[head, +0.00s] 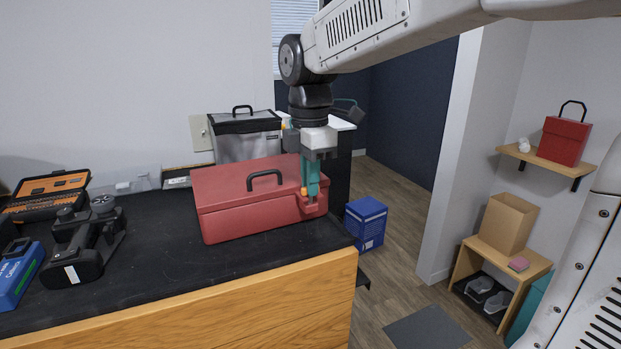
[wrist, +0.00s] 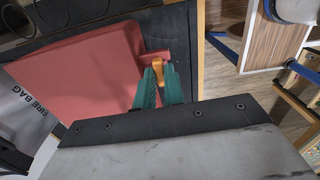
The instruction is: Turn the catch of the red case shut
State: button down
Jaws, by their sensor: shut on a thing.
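The red case (head: 228,212) lies on the black counter top with its lid down and a black handle on top. It also fills the left of the wrist view (wrist: 95,70). Its orange catch (wrist: 158,68) is at the case's right end, and a bit of it shows in the head view (head: 304,191). My gripper (head: 312,190) points down at that end. Its teal fingers (wrist: 159,80) are closed around the catch, one on each side. The fingers hide part of the catch, and I cannot tell exactly how far it is turned.
A grey fire bag (head: 245,146) stands behind the case. A black device (head: 80,250), a blue box (head: 18,275) and an open orange-black case (head: 48,196) are at the left. The counter's right edge is close to my gripper. A blue carton (head: 366,224) stands beyond it.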

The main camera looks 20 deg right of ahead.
jog(key=c, duration=1.8)
grip_release()
jog(key=shift+o, duration=0.2)
notch_tip(320, 180, up, 8)
jog(key=shift+f, duration=0.1)
